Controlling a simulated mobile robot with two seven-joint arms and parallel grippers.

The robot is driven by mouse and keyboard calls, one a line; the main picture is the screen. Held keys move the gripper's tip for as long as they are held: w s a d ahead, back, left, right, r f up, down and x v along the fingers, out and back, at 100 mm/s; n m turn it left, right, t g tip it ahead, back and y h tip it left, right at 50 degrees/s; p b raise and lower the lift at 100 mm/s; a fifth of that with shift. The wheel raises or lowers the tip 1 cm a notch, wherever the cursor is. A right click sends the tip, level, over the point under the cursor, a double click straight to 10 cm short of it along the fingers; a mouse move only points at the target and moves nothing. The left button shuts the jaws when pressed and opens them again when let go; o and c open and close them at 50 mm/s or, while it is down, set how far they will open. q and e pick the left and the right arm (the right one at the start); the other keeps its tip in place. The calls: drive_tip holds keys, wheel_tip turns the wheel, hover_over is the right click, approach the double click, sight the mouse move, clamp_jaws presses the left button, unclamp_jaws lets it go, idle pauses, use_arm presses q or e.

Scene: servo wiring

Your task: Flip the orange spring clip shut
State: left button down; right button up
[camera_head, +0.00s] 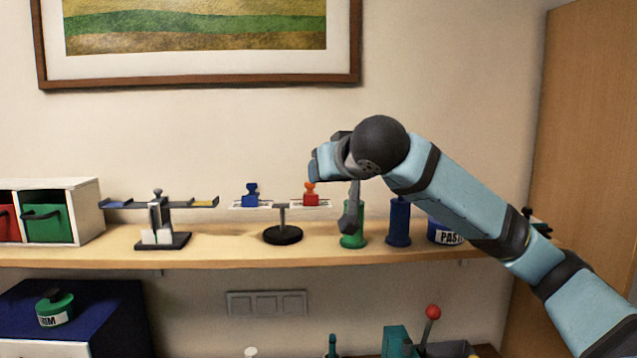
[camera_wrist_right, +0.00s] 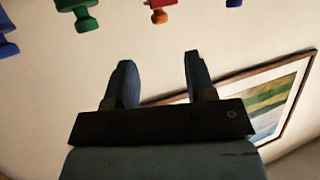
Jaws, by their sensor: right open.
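The orange clip (camera_head: 311,188) sits on a red block at the right end of a thin white bar on a round-based stand (camera_head: 282,235). It also shows upside down at the top of the right wrist view (camera_wrist_right: 159,17). I cannot tell how far its flap stands open. My right gripper (camera_wrist_right: 160,76) is open, with nothing between its fingers, and is apart from the clip. In the head view my right arm (camera_head: 465,207) reaches in from the right, its hand above and right of the clip. My left gripper is not in view.
A blue block (camera_head: 251,198) sits on the bar's left end. A green spool (camera_head: 353,238), a dark blue spool (camera_head: 398,222) and a paste tub (camera_head: 443,232) stand right on the shelf (camera_head: 220,250). A balance-like stand (camera_head: 158,220) is left. A framed picture (camera_head: 355,60) hangs above.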

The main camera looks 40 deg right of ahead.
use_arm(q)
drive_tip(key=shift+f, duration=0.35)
use_arm(e)
drive_tip(key=shift+v, duration=2.15)
